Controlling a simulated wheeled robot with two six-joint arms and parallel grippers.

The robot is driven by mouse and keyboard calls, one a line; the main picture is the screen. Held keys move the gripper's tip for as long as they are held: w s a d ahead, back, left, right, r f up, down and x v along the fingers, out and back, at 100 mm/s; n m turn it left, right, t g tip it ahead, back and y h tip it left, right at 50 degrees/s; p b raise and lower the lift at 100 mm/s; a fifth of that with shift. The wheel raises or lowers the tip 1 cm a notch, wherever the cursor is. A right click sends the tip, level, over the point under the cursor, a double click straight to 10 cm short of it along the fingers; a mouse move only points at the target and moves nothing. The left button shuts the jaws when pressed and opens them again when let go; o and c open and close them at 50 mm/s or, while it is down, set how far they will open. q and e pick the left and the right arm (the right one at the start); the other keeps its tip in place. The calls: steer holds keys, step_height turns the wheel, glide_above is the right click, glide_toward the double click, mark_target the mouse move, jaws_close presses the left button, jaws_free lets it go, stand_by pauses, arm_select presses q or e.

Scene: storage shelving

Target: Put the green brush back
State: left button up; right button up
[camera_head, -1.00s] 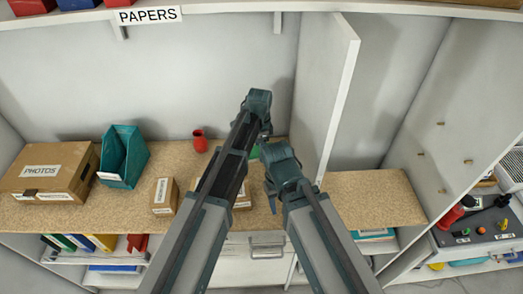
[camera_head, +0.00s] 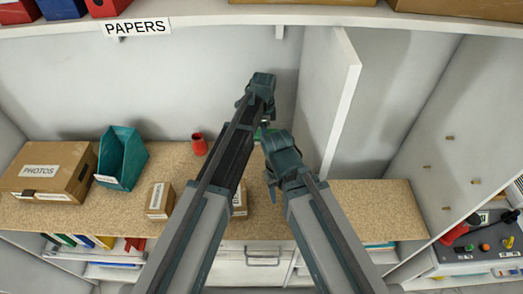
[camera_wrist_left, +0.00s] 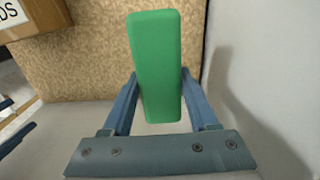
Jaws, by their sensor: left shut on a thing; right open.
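The green brush (camera_wrist_left: 158,62) shows in the left wrist view as a long green block, upright in the picture between the two blue fingers. My left gripper (camera_wrist_left: 160,78) is shut on it. In the head view only a little green of the brush (camera_head: 262,133) shows between my arms, above the worktop near the white upright panel. The fingers of my left gripper are mostly hidden there. My right gripper (camera_head: 270,180) is open and empty, just right of and nearer than the left one. Its fingertips are partly hidden.
A tan worktop (camera_head: 375,212) runs below, with bare room to the right. On it stand a PHOTOS box (camera_head: 42,172), a teal bin (camera_head: 121,157), a red cup (camera_head: 199,144) and small cardboard boxes (camera_head: 160,200). The white upright panel (camera_head: 325,85) stands close on the right.

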arm_select(q)
steer(key=shift+w+d+r, duration=0.1)
steer(key=shift+w+r, duration=0.05)
steer(key=shift+r, duration=0.25)
steer(key=b, duration=0.6)
glide_above(263, 157)
step_height(263, 157, down, 6)
steer(key=shift+d+f, duration=0.15)
steer(key=shift+f, duration=0.1)
arm_select(e)
glide_above(280, 215)
step_height(280, 215, down, 6)
steer(key=shift+w+a+r, duration=0.1)
steer(key=shift+a, duration=0.05)
arm_select(q)
step_height(280, 215, down, 4)
steer(key=b, duration=0.4)
steer(key=shift+r, duration=0.15)
arm_select(e)
step_height(280, 215, down, 4)
steer(key=shift+r, duration=0.15)
arm_select(q)
steer(key=o, duration=1.2)
